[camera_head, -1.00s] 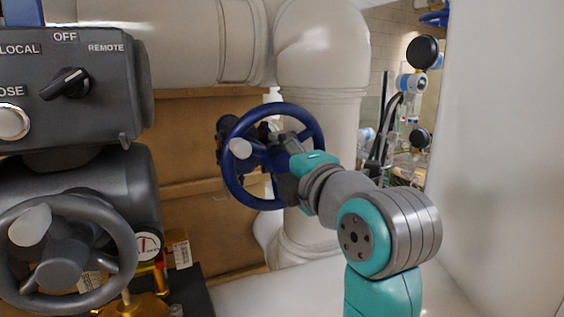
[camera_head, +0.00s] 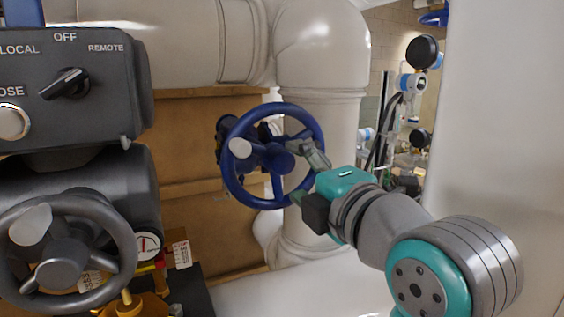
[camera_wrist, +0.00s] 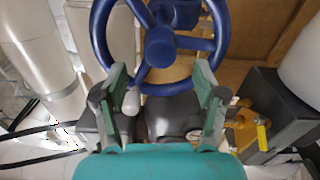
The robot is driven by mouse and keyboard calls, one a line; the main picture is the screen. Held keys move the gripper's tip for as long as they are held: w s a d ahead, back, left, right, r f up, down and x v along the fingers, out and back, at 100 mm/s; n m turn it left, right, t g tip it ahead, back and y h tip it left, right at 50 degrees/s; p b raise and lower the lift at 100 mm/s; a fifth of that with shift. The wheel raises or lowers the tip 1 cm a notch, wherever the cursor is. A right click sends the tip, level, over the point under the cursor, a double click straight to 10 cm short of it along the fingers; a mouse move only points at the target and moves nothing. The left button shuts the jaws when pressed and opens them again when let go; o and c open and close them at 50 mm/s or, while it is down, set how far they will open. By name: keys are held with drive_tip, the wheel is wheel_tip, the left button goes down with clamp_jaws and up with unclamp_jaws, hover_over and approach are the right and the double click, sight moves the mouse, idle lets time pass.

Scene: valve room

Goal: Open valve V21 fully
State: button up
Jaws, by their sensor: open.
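A blue handwheel (camera_head: 272,157) with spokes and a pale knob (camera_head: 240,148) at its left stands in front of a large pipe. No label naming it V21 is legible. My gripper (camera_head: 305,175) is open and empty at the wheel's right side, with its upper finger overlapping the right rim in the picture. In the wrist view, the handwheel (camera_wrist: 160,47) is ahead, and its near rim crosses between the spread fingers of my gripper (camera_wrist: 161,75). Contact with the rim cannot be told. The pale knob (camera_wrist: 131,100) shows near the left finger.
A grey actuator box (camera_head: 75,90) with a selector knob and a grey handwheel (camera_head: 65,262) stand at the left. A thick pale pipe (camera_head: 320,60) runs behind the blue wheel. A white wall (camera_head: 495,120) bounds the right side.

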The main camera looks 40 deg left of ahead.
sight(285, 164)
drive_tip(key=shift+d, duration=0.15)
drive_tip(key=m, duration=0.4)
drive_tip(key=shift+m, duration=2.5)
drive_tip(key=shift+x, duration=3.3)
drive_tip(key=shift+s, duration=0.1)
drive_tip(key=c, duration=1.3)
drive_tip(key=shift+o, duration=0.2)
